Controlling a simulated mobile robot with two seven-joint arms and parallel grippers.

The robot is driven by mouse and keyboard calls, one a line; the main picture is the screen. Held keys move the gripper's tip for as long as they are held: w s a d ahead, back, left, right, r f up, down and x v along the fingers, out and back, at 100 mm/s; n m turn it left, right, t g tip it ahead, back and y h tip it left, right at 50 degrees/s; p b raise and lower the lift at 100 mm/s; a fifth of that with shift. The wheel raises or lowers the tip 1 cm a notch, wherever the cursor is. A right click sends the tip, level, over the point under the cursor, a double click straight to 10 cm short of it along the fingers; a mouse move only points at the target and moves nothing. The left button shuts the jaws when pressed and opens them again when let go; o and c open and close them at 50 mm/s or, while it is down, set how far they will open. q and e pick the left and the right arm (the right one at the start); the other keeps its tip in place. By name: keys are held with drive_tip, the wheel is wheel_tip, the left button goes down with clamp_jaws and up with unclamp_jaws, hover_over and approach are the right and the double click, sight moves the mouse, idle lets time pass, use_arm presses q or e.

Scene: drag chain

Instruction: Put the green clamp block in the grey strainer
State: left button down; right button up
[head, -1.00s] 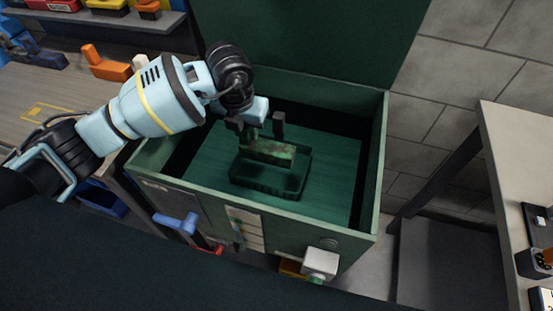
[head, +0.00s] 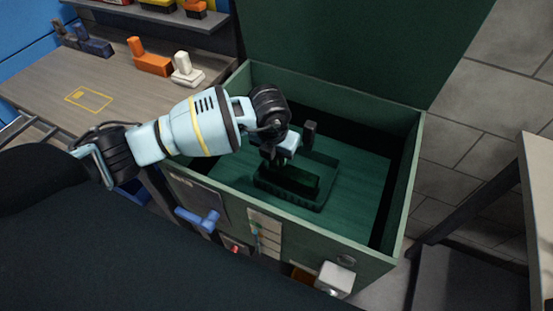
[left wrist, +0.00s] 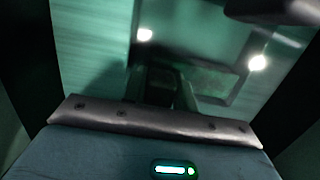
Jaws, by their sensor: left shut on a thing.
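My left gripper (head: 290,153) reaches down into a green chest and is shut on the green clamp block (head: 297,179). The block looks dark in the shade. The strainer (head: 324,196) is a shallow tray with a slotted rim on the chest floor; it looks dark green in this light. The block sits low within the strainer's outline, below its rim as far as I can see; whether it touches the bottom I cannot tell. The left wrist view is dim and shows the block only faintly. My right gripper is not in view.
The open chest (head: 407,190) has walls on all sides and a raised lid (head: 350,45) behind. The chest floor right of the strainer is clear. A workbench (head: 50,85) with an orange block (head: 150,62) and a white block (head: 187,70) stands left.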

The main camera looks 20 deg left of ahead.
use_arm(q)
drive_tip(key=shift+f, duration=0.8)
drive_tip(key=shift+f, duration=0.2)
drive_tip(key=c, duration=1.1)
unclamp_jaws()
drive_tip(key=r, duration=0.4)
drive_tip(key=s+r, duration=0.1)
drive_tip(key=r, duration=0.3)
drive_tip(key=r+p, duration=0.1)
drive_tip(key=r, duration=0.3)
drive_tip(key=shift+s+r, duration=0.1)
drive_tip(key=shift+s, duration=0.3)
